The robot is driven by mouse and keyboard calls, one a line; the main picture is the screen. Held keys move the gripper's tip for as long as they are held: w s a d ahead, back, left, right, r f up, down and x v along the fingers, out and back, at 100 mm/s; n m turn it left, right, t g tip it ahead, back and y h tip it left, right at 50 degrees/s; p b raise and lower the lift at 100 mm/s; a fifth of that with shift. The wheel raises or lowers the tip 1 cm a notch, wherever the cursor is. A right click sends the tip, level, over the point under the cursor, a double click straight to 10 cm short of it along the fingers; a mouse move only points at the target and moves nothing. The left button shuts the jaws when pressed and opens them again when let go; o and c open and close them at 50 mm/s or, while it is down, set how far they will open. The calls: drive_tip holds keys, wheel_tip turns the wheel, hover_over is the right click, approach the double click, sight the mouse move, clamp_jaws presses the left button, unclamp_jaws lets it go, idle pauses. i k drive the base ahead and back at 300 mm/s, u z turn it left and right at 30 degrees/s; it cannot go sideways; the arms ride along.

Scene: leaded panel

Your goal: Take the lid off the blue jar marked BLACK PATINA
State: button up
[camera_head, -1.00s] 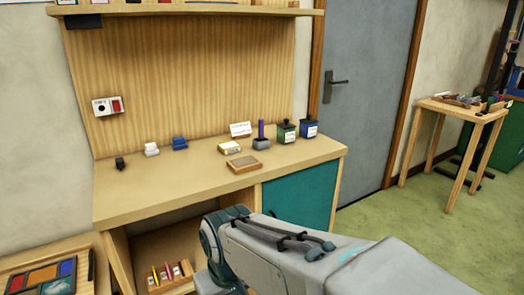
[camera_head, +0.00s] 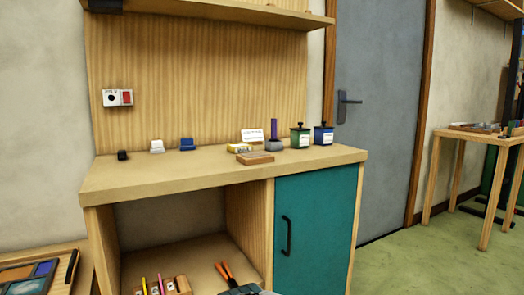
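A blue jar (camera_head: 323,136) stands upright at the right end of the wooden bench top, with a pale label on its front too small to read. Its dark lid with a small knob (camera_head: 323,125) is on it. A green jar (camera_head: 300,139) of similar shape, also with a dark knobbed lid, stands just to its left, close beside it. My gripper is not visible; only a small grey piece of my arm shows at the bottom edge.
The bench (camera_head: 150,173) also holds a purple upright piece on a grey base (camera_head: 274,136), a white card (camera_head: 252,135), a brown block (camera_head: 255,158) and small blocks at left. A shelf (camera_head: 220,13) hangs above. A teal cabinet door (camera_head: 318,225) is below the jars.

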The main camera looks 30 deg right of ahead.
sight(324, 124)
drive_tip(key=z, duration=0.55)
drive_tip(key=k, duration=0.65)
drive_tip(key=z, duration=1.05)
drive_tip(key=i, duration=0.7)
drive_tip(key=z, duration=0.45)
drive_tip(key=i, duration=0.85)
drive_tip(key=u, duration=0.95)
drive_tip(key=i, duration=0.7)
drive_tip(key=u, duration=0.7)
drive_tip(key=i, duration=0.45)
drive_tip(key=z, duration=0.05)
